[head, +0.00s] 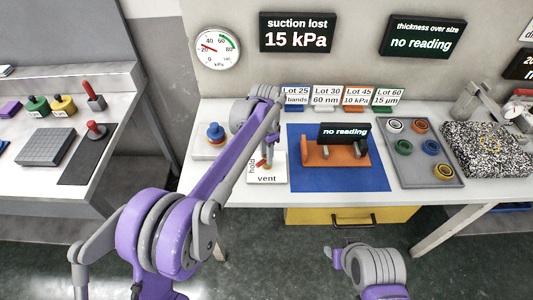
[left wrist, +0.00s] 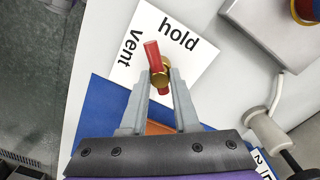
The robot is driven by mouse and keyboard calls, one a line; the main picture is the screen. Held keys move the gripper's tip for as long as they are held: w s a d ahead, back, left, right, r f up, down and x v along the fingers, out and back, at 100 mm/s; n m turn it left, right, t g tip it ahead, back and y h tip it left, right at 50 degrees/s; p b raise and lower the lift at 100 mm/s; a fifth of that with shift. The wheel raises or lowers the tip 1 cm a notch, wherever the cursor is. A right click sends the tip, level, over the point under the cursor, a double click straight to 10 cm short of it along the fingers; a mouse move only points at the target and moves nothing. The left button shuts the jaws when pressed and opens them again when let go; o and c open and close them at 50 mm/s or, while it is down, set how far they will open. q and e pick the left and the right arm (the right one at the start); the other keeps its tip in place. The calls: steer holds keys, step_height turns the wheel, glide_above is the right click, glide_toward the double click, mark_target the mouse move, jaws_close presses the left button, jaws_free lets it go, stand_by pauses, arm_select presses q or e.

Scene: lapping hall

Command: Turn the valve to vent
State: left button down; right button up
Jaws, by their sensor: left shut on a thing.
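The valve (left wrist: 158,62) has a red lever on a brass hub, on a white plate (left wrist: 196,70) lettered "hold" and "vent". My left gripper (left wrist: 160,88) is shut on the red lever, with one grey finger on each side of its near end. In the left wrist view the far end of the lever lies between the two words. In the head view my left gripper (head: 268,158) reaches down to the plate (head: 267,179) and partly hides the valve. A part of my right arm shows at the bottom; its jaws cannot be made out.
A display (head: 297,32) reads "suction lost 15 kPa", beside a round gauge (head: 216,48). A blue mat (head: 370,178) with an orange fixture (head: 322,154) lies right of the valve. A tray (head: 408,170) of rings and a speckled block (head: 487,150) stand farther right.

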arm_select(q)
steer(key=n, duration=0.4)
steer(key=shift+n, duration=2.6)
steer(key=c, duration=0.7)
jaws_free()
steer(key=shift+o, duration=0.2)
step_height(320, 180, up, 11)
steer(key=p, duration=0.1)
steer(key=shift+s+a, duration=0.1)
